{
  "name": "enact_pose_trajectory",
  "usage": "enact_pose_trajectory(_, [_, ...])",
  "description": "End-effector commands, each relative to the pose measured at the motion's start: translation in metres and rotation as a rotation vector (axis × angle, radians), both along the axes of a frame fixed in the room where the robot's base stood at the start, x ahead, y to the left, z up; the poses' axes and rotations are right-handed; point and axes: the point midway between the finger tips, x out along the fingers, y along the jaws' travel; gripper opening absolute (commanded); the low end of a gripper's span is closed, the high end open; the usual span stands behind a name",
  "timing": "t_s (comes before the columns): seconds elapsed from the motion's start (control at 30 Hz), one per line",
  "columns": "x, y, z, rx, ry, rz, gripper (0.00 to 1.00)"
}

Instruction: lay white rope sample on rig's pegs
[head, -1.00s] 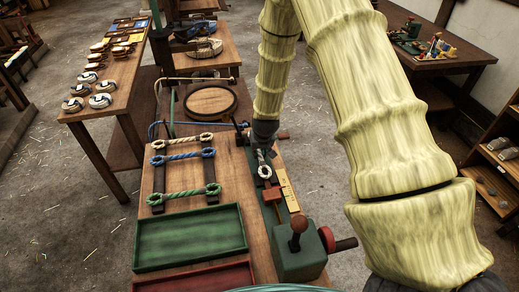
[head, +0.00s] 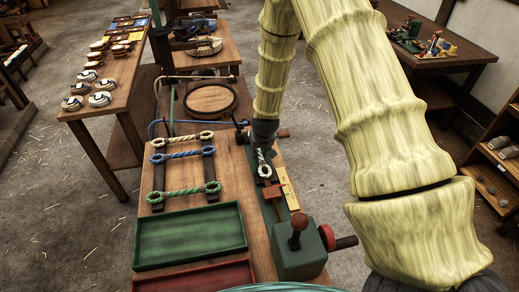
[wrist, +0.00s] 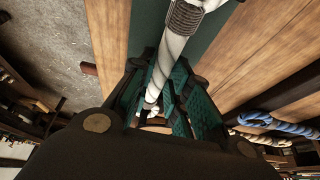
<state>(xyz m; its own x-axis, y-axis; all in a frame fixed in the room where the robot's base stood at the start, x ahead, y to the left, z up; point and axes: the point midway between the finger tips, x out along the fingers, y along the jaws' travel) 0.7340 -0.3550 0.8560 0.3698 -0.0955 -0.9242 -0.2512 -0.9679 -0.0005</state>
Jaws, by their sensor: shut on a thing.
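The white rope sample (head: 262,158) is in my gripper, over the far part of the rig (head: 299,262), a long green bed with a red-knobbed block at its near end. Its near end is a pale eye loop pointing toward the block. In the wrist view the white rope (wrist: 168,62) runs between the teal-lined jaws, with a grey wrapped band near the top. My gripper (wrist: 160,98) is shut on it. In the head view the gripper is mostly hidden by my arm. I cannot tell whether the loops are around the pegs.
Left of the rig, a rack holds a tan rope (head: 182,140), a blue rope (head: 183,155) and a green rope (head: 184,192). A green tray (head: 189,237) and a red tray (head: 200,277) lie nearer. A yellow rule (head: 287,187) lies along the rig's right side.

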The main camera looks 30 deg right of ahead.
Motion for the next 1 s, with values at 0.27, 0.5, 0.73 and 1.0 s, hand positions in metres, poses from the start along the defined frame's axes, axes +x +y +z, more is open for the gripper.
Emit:
enact_pose_trajectory(0.27, [0.000,0.000,-0.002,0.000,0.000,0.000,0.40])
enact_pose_trajectory(0.5, [0.000,0.000,-0.002,0.000,0.000,0.000,0.43])
enact_pose_trajectory(0.73, [0.000,0.000,0.003,0.000,0.000,0.000,0.43])
enact_pose_trajectory(1.0, [0.000,0.000,0.020,-0.001,-0.001,0.001,0.43])
